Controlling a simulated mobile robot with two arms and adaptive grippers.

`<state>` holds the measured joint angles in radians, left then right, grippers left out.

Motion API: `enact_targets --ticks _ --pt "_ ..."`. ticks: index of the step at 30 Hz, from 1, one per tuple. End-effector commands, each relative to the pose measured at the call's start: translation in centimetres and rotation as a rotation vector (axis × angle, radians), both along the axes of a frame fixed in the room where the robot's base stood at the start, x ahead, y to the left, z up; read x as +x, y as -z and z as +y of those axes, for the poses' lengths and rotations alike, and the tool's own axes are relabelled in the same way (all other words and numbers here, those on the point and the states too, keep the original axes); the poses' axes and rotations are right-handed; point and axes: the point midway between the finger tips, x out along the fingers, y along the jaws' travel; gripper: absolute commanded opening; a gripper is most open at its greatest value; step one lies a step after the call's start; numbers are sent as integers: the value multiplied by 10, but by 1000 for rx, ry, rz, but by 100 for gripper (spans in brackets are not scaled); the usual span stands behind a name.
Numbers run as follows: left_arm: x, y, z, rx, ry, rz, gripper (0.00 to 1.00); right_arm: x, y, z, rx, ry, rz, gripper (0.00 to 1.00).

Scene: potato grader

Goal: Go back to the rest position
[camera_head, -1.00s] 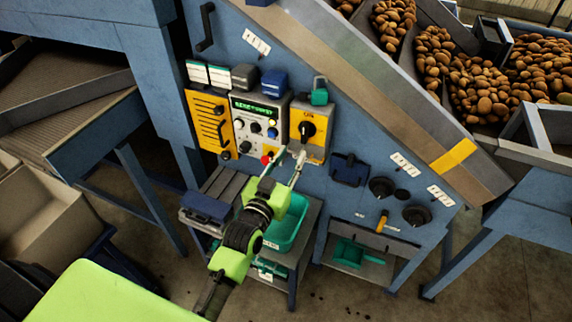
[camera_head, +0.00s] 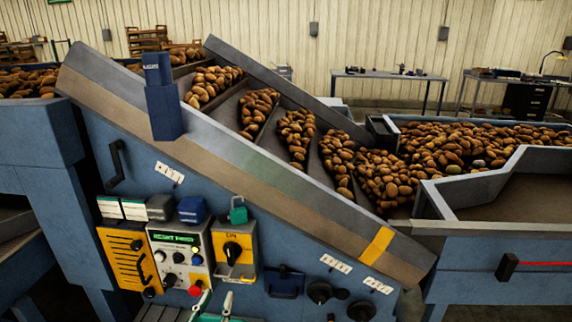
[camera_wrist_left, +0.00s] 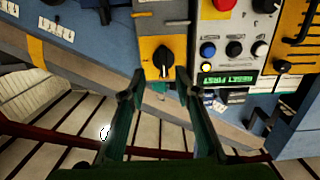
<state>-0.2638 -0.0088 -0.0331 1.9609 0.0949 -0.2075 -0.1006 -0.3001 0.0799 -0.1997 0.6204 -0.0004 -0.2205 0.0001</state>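My left gripper (camera_head: 214,304) shows only as two fingertips at the bottom edge of the head view, below the control panel. In the left wrist view the left gripper (camera_wrist_left: 160,84) has its two fingers spread apart with nothing between them. The yellow switch box with a black rotary knob (camera_wrist_left: 163,62) appears beyond the gap between the fingertips, upside down. The grey control box (camera_head: 180,252) has a lit green display, knobs and a red button (camera_head: 195,291). My right gripper is in neither view.
The sloping potato grader (camera_head: 250,160) fills the middle, with potatoes in its channels. A potato-filled bin (camera_head: 450,148) stands at the right. Benches (camera_head: 390,76) stand by the back wall.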

Motion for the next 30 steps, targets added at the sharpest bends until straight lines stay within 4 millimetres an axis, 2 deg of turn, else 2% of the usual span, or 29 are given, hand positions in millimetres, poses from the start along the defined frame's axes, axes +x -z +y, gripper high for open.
enact_targets --ticks 5,8,12,18,27,30 --pt "-41 44 -9 33 48 260 29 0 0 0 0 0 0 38" --pt "-76 70 -12 59 70 433 29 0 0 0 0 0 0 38" --pt "-133 98 -11 91 89 667 29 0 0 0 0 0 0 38" --pt "-203 117 -5 127 95 913 29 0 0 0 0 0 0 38" --pt "-285 120 5 168 89 1173 29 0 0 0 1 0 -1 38" --pt "-280 147 5 169 90 1188 29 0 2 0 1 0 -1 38"
